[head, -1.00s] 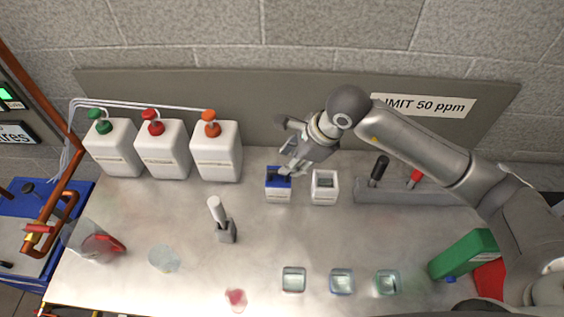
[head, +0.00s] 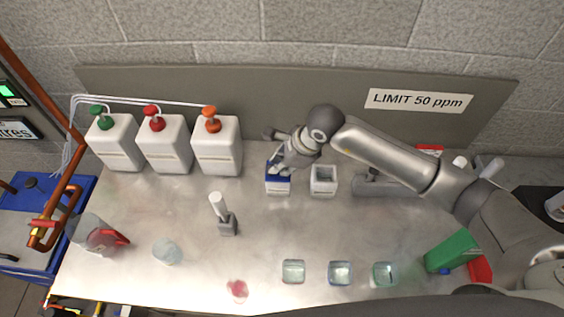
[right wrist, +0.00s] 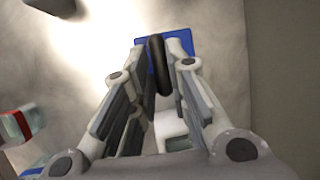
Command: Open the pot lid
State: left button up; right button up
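A small white pot with a blue lid (head: 277,188) stands at the back middle of the bench in the head view. My right gripper (head: 277,166) is right over this pot and partly hides the lid. In the right wrist view the blue lid (right wrist: 181,41) lies beyond the fingertips. Its black handle (right wrist: 160,72) stands between the two fingers of my right gripper (right wrist: 158,48). The fingers look open, with narrow gaps beside the handle; contact at the tips is unclear. My left gripper is not in view.
An open white pot (head: 323,181) stands close to the right. Three white dispensers (head: 217,148) stand at the back left. A grey stand with a white top (head: 226,222) is in front. Several glass containers (head: 293,271) line the front. A green box (head: 451,251) is at right.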

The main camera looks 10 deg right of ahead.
jog(key=shift+w, duration=0.1)
grip_shut()
jog(key=shift+r, duration=0.1)
jog(key=shift+w+d+r+g+b, duration=0.15)
jog(key=shift+w+r+g+b, duration=0.1)
jog(key=shift+w+g+b, duration=0.6)
jog(key=w+g+b, duration=0.1)
jog(key=b, duration=0.1)
jog(key=r+m+g+y+b, duration=0.1)
jog(key=g+b, duration=0.1)
jog(key=b, duration=0.1)
jog(key=w+g+b, duration=0.1)
jog(key=b, duration=0.2)
jog(key=shift+w+d+r+g, duration=0.3)
jog(key=shift+g, duration=0.05)
